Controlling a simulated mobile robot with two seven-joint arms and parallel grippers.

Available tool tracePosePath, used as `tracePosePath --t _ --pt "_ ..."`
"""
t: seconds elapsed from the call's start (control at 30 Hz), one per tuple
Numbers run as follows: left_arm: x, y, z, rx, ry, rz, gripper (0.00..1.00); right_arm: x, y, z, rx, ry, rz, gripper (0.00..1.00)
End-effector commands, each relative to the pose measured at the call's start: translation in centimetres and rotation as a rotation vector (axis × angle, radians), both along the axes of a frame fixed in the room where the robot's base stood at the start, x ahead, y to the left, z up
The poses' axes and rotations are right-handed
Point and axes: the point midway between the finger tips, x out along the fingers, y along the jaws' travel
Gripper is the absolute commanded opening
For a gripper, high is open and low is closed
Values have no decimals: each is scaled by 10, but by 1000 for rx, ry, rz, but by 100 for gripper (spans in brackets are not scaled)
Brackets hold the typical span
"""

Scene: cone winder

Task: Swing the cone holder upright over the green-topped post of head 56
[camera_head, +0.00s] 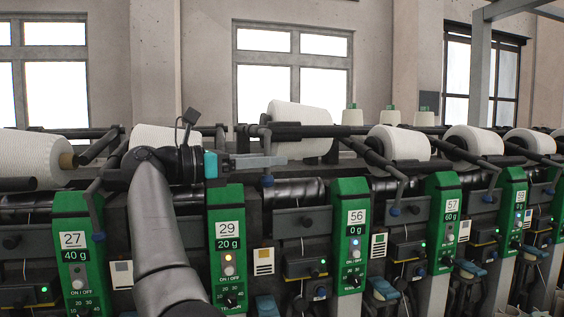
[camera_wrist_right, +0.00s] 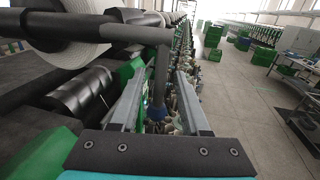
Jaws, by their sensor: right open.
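The green-topped post of head 56 (camera_head: 352,225) stands right of centre in the head view, with a label reading 56 and 0 g. The head's cone holder has a dark bar (camera_head: 305,131) beside a large white cone (camera_head: 299,114). My right gripper (camera_head: 282,160) is open beside this lever. My left gripper is not in view.
Heads 27 (camera_head: 74,252), 29 (camera_head: 228,243) and 57 (camera_head: 446,220) flank head 56, with cones and levers at neighbouring positions. A black roller (camera_head: 292,191) lies below the holder. Open floor (camera_wrist_right: 235,105) runs along the machine.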

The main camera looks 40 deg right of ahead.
Motion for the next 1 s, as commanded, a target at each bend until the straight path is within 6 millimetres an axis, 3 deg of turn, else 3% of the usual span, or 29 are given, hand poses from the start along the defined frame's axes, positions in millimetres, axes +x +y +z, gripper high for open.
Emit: tracePosePath --t 0.2,0.57,1.0 --pt "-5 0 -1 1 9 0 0 -8 -25 0 0 0 -1 46" --pt "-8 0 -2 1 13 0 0 -10 -31 0 0 1 0 46" --pt "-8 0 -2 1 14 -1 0 -10 -31 0 0 1 1 0"
